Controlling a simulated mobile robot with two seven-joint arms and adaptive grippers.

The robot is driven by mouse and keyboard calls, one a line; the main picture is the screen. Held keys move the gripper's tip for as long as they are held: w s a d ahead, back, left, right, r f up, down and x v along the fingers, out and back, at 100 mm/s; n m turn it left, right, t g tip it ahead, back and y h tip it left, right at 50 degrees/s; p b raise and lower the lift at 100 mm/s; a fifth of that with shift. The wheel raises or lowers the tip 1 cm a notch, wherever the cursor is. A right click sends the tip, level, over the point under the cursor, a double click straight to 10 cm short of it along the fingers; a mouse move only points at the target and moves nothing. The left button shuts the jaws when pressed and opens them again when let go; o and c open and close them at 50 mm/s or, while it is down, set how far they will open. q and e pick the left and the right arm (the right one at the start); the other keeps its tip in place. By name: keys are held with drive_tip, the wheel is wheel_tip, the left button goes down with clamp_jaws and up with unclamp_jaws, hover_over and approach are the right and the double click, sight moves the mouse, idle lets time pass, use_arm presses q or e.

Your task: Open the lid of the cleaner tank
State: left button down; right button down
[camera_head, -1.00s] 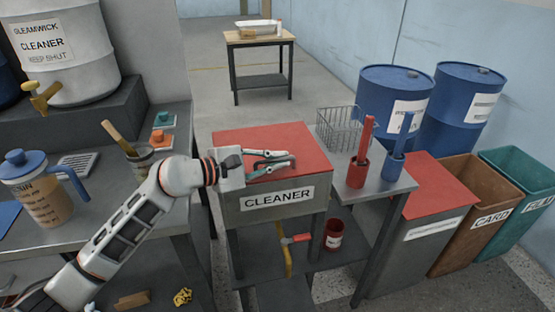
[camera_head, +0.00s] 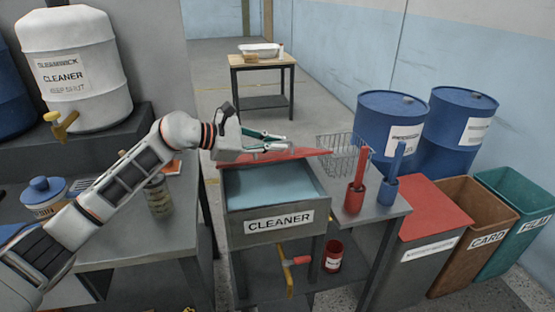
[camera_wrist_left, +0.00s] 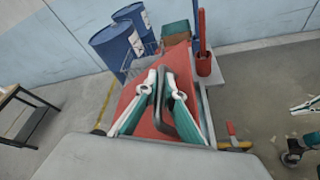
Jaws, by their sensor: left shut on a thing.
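The cleaner tank (camera_head: 278,228) is a grey box labelled CLEANER in the middle of the head view. Its red lid (camera_head: 312,153) is tilted up at the back, and pale blue liquid (camera_head: 262,184) shows inside the open top. My left gripper (camera_head: 286,145) is at the raised lid, shut on the lid's handle. In the left wrist view the fingers (camera_wrist_left: 165,100) close around the grey handle (camera_wrist_left: 184,118), with the red lid (camera_wrist_left: 140,122) behind it. My right gripper does not show in the head view; a gripper tip (camera_wrist_left: 306,106) appears at the right edge of the left wrist view, only partly visible.
A wire basket (camera_head: 345,153), a red holder (camera_head: 355,198) and a blue holder (camera_head: 387,192) stand right of the tank. A red-topped bin (camera_head: 436,203) and blue drums (camera_head: 390,130) are further right. A yellow tap (camera_head: 288,278) with a red handle sits below the tank.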

use_arm(q)
drive_tip(key=shift+w+a+r+n+g, duration=0.15)
drive_tip(key=shift+w+a+r+n, duration=0.1)
drive_tip(key=shift+w+r, duration=0.3)
drive_tip(key=shift+w+a+r+n+g, duration=0.15)
drive_tip(key=shift+w+r+n, duration=0.1)
drive_tip(key=shift+w+r, duration=0.3)
drive_tip(key=shift+s+r, duration=0.1)
drive_tip(key=c, duration=2.4)
unclamp_jaws()
drive_tip(key=shift+c, duration=0.2)
drive_tip(key=v, duration=1.2)
